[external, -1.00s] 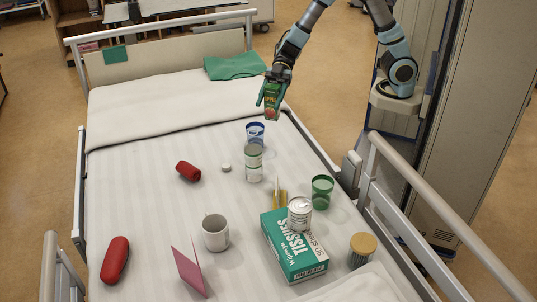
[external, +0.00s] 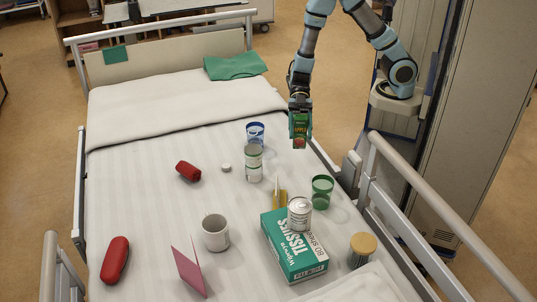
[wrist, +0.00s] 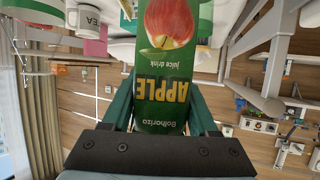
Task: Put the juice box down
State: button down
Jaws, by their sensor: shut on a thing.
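The juice box (external: 300,127) is a green apple juice carton with a red apple on its front. My gripper (external: 300,118) is shut on it and holds it above the right side of the bed, to the right of the blue cup (external: 255,132). In the wrist view the carton (wrist: 172,70) fills the middle, upside down in the picture, between the green fingers of my gripper (wrist: 165,105). The carton's lower end is clear of the bed sheet (external: 150,215).
A jar (external: 253,164), a green glass (external: 321,190), a can (external: 299,214) on a tissue box (external: 290,255), and a wooden-lidded jar (external: 362,250) stand nearby. A white mug (external: 215,234) and a pink card (external: 188,272) stand farther left. A bed rail (external: 440,225) runs along the right.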

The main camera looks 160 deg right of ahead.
notch_tip(320, 180, down, 11)
jog(key=b, duration=0.2)
jog(key=shift+b, duration=0.3)
jog(key=shift+c, duration=0.8)
grip_release()
jog(key=shift+f, duration=0.1)
jog(key=shift+s+d+r, duration=0.1)
jog(key=shift+r, duration=0.15)
jog(key=p+v, duration=0.2)
jog(key=v, duration=0.9)
jog(key=shift+s+r, duration=0.2)
jog(key=shift+s, duration=0.15)
